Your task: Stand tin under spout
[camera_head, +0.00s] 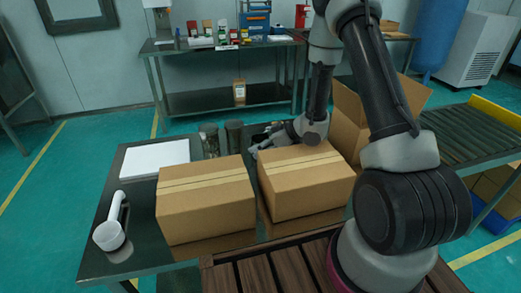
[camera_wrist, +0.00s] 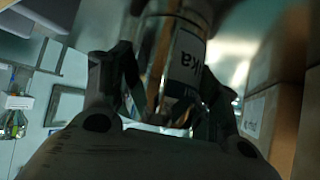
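A shiny cylinder with a pale label ending in "ka" (camera_wrist: 183,58), which I take to be the tin, fills the gap between my fingers in the wrist view. My gripper (camera_wrist: 168,92) has its fingers bent inward along both sides of it and looks shut on it. In the head view my gripper (camera_head: 258,150) is low at the back of the dark table, behind the right cardboard box. The held tin is not clear there. The spout cannot be made out in either view.
Two closed cardboard boxes (camera_head: 205,198) (camera_head: 305,180) stand at the table's front. Two dark cylinders (camera_head: 210,140) (camera_head: 235,136) stand left of my gripper. An open carton (camera_head: 347,135) is at right.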

